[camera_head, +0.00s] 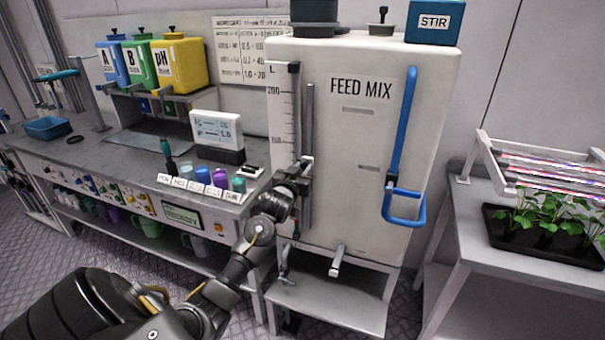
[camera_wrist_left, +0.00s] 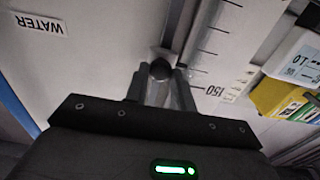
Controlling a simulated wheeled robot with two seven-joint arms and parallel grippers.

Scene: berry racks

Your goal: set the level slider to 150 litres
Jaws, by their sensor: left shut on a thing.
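The tall white FEED MIX tank (camera_head: 350,120) stands in the middle of the head view. A litre scale (camera_head: 283,95) runs down its left side, with a vertical slider rail (camera_head: 309,130) beside it. My left gripper (camera_head: 301,180) is at the lower part of that rail, shut on the slider. In the left wrist view the dark round slider knob (camera_wrist_left: 160,70) sits between the fingertips of my left gripper (camera_wrist_left: 161,76). The upside-down 150 mark (camera_wrist_left: 215,90) lies close beside it; exact alignment cannot be told. My right gripper is not in view.
A blue handle (camera_head: 400,135) is on the tank's right front, and a tap (camera_head: 338,262) is low down. A bench (camera_head: 120,145) with bottles and a display (camera_head: 217,133) stands left. A plant tray (camera_head: 500,228) stands right.

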